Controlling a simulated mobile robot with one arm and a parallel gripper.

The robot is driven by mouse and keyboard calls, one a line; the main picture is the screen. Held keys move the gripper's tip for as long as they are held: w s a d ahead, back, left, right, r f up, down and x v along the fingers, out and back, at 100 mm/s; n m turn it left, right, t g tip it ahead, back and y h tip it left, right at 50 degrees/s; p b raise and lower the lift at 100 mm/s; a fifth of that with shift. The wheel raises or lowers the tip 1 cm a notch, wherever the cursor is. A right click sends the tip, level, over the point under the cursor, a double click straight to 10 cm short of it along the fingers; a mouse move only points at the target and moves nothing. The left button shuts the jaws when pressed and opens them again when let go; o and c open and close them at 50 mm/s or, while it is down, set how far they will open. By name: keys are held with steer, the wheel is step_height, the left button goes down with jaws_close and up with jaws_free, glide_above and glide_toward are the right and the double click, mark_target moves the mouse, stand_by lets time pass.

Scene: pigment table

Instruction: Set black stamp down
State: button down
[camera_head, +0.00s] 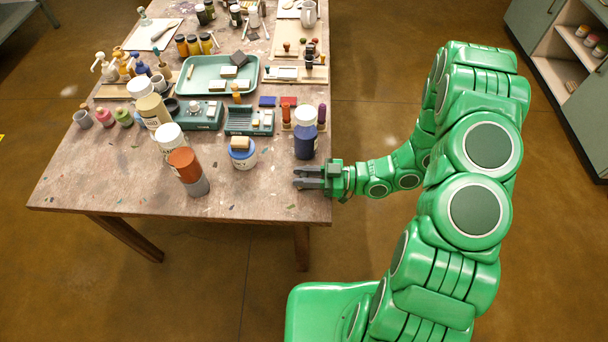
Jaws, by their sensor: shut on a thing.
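My gripper (307,178) is at the right front edge of the table (120,190), just in front of the dark blue jar with a white lid (306,142). Its dark fingers point left over the tabletop and are shut on a small dark thing, taken as the black stamp. The stamp hardly stands out from the fingers, and its shape and lower end cannot be made out. I cannot tell whether it touches the table.
A white-and-blue jar (242,154) and an orange-and-grey bottle (187,172) stand left of my gripper. Teal scales (203,117) and a green tray (190,84) are behind. The front strip of tabletop is mostly clear. The table edge lies close on the right.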

steer(key=shift+f, duration=0.1)
steer(key=c, duration=0.9)
jaws_free()
steer(key=shift+d, duration=6)
steer(key=shift+r, duration=0.2)
steer(key=shift+w, duration=0.1)
